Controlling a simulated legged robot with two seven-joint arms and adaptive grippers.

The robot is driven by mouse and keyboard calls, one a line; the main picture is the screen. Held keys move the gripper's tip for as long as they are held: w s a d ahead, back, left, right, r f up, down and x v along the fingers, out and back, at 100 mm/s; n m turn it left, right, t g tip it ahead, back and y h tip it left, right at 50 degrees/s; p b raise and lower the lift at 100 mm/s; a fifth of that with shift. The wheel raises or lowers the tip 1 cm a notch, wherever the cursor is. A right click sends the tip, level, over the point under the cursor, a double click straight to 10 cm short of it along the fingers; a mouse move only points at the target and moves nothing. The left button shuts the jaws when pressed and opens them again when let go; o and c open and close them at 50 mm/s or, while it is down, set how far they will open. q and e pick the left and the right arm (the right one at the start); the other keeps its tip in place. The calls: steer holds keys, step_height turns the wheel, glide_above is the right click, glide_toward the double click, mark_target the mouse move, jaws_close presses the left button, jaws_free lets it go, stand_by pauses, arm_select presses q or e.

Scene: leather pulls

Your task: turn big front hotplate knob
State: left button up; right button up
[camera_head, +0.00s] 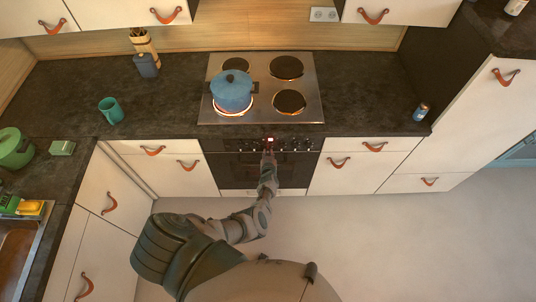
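The stove (262,88) is set in the dark counter, with hotplates on a steel top. A blue lidded pot (232,91) stands on the front left hotplate (233,112), whose rim glows orange-red. The front right hotplate (289,102) is bare. A row of small dark knobs runs along the control panel (240,145) on the oven front. My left gripper (269,151) is at the middle of this panel, over the knobs. It hides what is behind it, and the fingers are too small to tell open from shut. Contact with a knob is unclear. My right gripper is out of view.
A teal mug (111,110) and a dark container (146,65) stand on the left counter. A small can (421,111) stands at the right counter edge. Drawers with leather pulls (340,162) flank the oven (250,172). The floor (400,240) at right is clear.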

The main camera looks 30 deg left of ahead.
arm_select(q)
steer(key=shift+o, duration=1)
steer(key=shift+w, duration=0.15)
steer(key=v, duration=0.7)
